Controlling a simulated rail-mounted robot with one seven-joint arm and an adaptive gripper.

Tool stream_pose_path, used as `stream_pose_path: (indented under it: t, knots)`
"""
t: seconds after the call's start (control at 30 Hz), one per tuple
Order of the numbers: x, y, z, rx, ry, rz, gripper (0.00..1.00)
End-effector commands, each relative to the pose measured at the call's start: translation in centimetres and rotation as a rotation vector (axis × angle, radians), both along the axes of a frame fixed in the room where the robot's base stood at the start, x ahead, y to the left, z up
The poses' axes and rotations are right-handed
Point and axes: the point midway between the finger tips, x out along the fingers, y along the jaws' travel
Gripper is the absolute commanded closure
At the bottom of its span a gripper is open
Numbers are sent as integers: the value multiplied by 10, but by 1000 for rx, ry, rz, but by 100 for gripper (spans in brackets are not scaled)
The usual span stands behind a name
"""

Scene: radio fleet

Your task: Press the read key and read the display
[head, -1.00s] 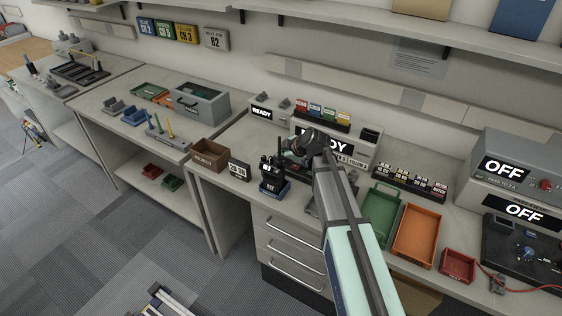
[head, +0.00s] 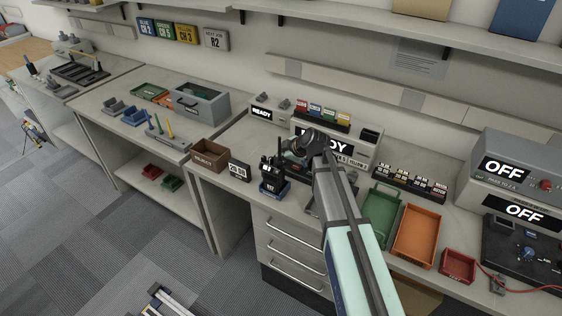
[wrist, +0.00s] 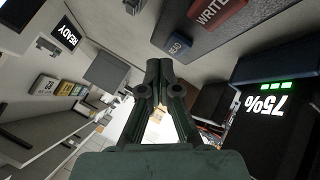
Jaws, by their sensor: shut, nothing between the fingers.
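The blue READ key (wrist: 177,45) shows at the top of the wrist view, on a dark panel beside the red WRITE key (wrist: 217,13). My gripper (wrist: 161,68) is shut and empty; in the wrist view its fingertips appear just below the READ key, with a gap between them in the picture. In the head view my gripper (head: 296,160) is over the bench in front of a grey unit whose large display (head: 340,147) is partly covered by my arm; only "DY" shows. The keys cannot be made out in the head view.
A black device (wrist: 265,105) in the wrist view shows "75%" and green bars. Black radios (head: 272,170) stand left of my gripper. Green (head: 381,222) and orange (head: 415,235) trays lie to the right. Two displays at right read OFF.

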Motion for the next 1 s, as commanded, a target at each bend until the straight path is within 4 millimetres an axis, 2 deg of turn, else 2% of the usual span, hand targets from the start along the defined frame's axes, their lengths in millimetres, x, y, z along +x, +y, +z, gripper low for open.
stream_pose_path:
  t: [0.33, 1.0]
  knots:
    - [0, 0, -9, 0, 0, 0, 100]
    - [0, 0, -10, 0, 0, 0, 100]
